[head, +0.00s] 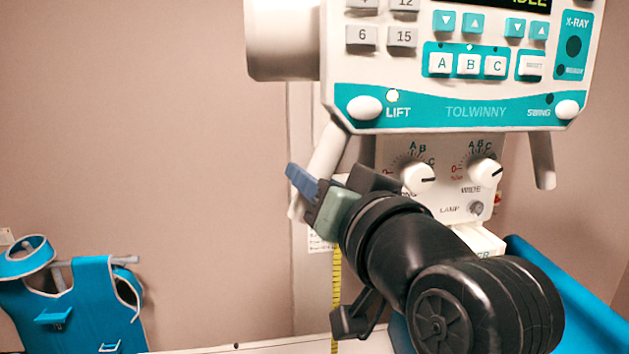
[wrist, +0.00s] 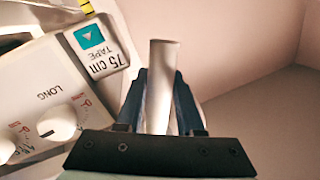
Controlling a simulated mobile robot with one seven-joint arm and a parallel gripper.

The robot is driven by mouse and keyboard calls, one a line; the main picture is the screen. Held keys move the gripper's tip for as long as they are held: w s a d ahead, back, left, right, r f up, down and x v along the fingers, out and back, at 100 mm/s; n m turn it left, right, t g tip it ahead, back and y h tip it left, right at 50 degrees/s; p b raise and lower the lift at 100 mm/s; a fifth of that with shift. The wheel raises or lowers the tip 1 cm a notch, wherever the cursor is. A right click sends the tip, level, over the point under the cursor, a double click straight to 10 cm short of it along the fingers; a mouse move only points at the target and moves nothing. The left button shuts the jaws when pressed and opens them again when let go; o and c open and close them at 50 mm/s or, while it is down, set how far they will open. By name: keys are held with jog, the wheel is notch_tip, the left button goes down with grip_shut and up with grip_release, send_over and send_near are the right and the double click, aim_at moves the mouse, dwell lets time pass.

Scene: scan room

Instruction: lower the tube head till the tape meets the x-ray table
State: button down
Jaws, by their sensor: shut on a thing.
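The tube head (head: 455,110) fills the upper right of the head view, with a teal LIFT and SWING panel. My gripper (head: 308,188) is shut on its white left handle (head: 328,150). In the wrist view the handle (wrist: 160,85) stands between my two blue fingers. The yellow tape (head: 337,285) hangs below the head, partly hidden by my arm. A pale edge (head: 270,344), seemingly the x-ray table, crosses the bottom of the head view. The tape's lower end meets the picture bottom near it; I cannot tell whether they touch.
In the wrist view a 75 cm TAPE label (wrist: 108,58) is close left of the handle. A blue apron (head: 75,300) hangs at the far left. A blue surface (head: 570,290) lies at right. The left wall side is open.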

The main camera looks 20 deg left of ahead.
notch_tip(320, 180, down, 17)
jog(key=b, duration=1.2)
jog(key=c, duration=0.8)
grip_release()
jog(key=shift+c, duration=0.2)
jog(key=shift+s+d, duration=0.1)
jog(key=b+v, duration=0.4)
jog(key=v, duration=0.8)
jog(key=shift+s+d, duration=0.2)
jog(key=shift+d, duration=0.15)
jog(key=shift+r, duration=0.1)
